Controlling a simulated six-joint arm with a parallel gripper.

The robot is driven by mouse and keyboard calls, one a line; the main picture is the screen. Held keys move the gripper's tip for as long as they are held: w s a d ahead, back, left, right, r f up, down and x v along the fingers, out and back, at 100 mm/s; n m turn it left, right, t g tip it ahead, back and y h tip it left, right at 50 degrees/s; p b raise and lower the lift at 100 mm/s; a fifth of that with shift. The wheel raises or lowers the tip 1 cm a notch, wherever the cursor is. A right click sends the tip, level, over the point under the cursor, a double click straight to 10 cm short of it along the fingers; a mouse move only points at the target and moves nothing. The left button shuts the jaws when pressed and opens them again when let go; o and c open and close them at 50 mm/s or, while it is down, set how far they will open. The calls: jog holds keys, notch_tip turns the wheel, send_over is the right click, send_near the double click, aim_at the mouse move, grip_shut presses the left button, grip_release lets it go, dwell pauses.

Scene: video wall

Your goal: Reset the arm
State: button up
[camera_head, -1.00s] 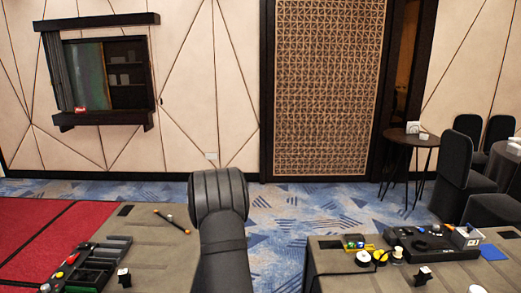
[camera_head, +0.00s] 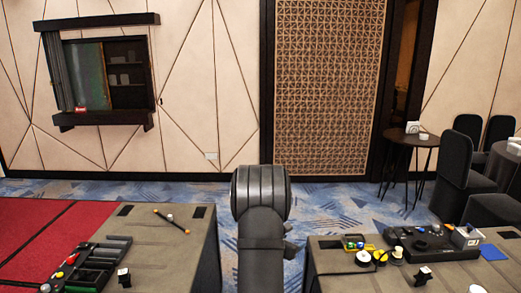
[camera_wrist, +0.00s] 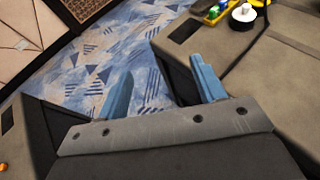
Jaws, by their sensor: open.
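My gripper (camera_wrist: 162,95) shows in the wrist view with its two blue fingers spread wide apart and nothing between them. It hangs over the gap between the two tables, with blue patterned carpet beyond the fingers. In the head view my dark arm rises in the middle, between the tables, and hides the gripper itself.
The left table (camera_head: 170,240) holds a dark tray (camera_head: 97,262) of small parts and an orange-tipped stick (camera_head: 172,222). The right table (camera_head: 335,262) holds a black console (camera_head: 432,243), a yellow-edged box (camera_head: 357,243) and round pieces. Carpet (camera_head: 330,205) lies open behind them.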

jog(key=shift+m+g+h, duration=0.5)
jog(key=shift+m+h, duration=0.2)
jog(key=d, duration=0.1)
jog(key=s+d, duration=0.1)
jog(key=d, duration=0.1)
jog(key=s+d, duration=0.1)
jog(key=d, duration=0.1)
jog(key=shift+d, duration=0.15)
jog(key=shift+c, duration=0.7)
